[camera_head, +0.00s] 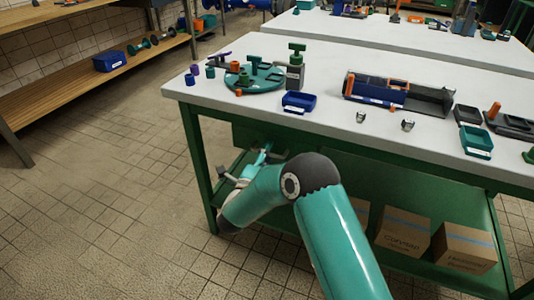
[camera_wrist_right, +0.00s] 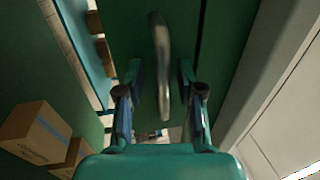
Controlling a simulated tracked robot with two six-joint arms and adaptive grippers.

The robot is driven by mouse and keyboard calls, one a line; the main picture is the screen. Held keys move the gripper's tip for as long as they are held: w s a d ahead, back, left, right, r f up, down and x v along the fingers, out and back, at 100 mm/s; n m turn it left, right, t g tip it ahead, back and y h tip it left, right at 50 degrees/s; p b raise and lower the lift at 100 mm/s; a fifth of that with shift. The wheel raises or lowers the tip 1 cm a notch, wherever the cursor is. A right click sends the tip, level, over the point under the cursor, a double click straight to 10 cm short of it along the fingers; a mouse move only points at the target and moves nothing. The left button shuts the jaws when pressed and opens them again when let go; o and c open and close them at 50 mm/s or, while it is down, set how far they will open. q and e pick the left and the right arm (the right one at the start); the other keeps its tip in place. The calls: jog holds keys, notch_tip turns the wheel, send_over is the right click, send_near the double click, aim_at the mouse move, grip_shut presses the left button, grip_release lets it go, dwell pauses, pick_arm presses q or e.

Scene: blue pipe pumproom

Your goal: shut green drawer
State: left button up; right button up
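The green drawer (camera_head: 248,134) is a dark green front under the near left part of the white-topped workbench. In the right wrist view its front (camera_wrist_right: 142,28) fills the middle, with a curved metal handle (camera_wrist_right: 161,50). How far it stands out from the bench is hard to tell. My right gripper (camera_wrist_right: 160,82) is open, with one finger on each side of the handle. I cannot tell whether the fingers touch it. In the head view, my right arm reaches under the tabletop edge and partly hides the drawer area. My left gripper is not in view.
The workbench top (camera_head: 330,130) carries a green turntable (camera_head: 262,80), a blue tray (camera_head: 299,102) and a blue-grey bin (camera_head: 378,90). Cardboard boxes (camera_head: 403,232) stand on the lower shelf. Tiled floor to the left is clear, up to a wooden shelf (camera_head: 90,80).

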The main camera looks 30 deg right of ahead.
jog(key=v, duration=1.2)
jog(key=shift+d+f, duration=0.1)
jog(key=shift+f, duration=0.05)
